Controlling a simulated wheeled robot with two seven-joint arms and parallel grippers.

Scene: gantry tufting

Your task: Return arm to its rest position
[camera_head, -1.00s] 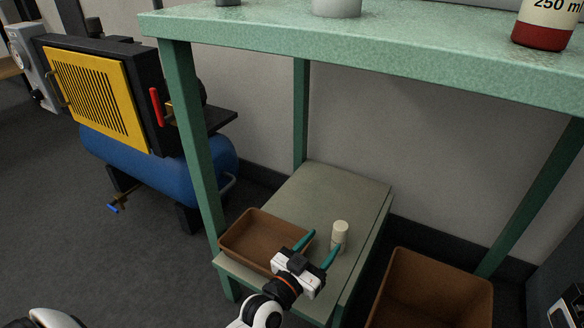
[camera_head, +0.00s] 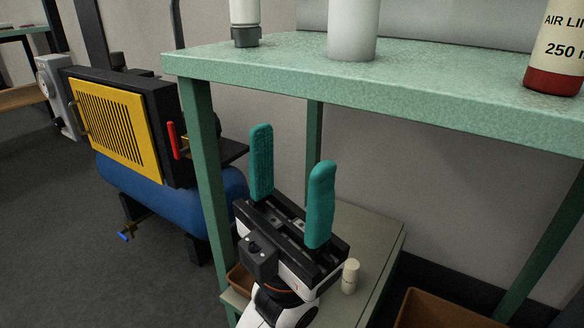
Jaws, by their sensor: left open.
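My left gripper (camera_head: 290,188) is raised in front of the green table, with its two teal fingers pointing up. The fingers are apart and nothing is between them. The gripper's body covers most of the brown tray (camera_head: 238,281) on the lower shelf (camera_head: 378,240). A small cream bottle (camera_head: 350,276) stands upright on that shelf, just right of the gripper and apart from its fingers. My right gripper does not show.
The green table top (camera_head: 430,112) is above and behind the gripper. It holds a white cylinder (camera_head: 352,30), a white bottle (camera_head: 244,20) and a red-based bottle (camera_head: 556,50). A brown bin (camera_head: 440,312) is at lower right. A yellow-fronted compressor (camera_head: 112,122) stands left.

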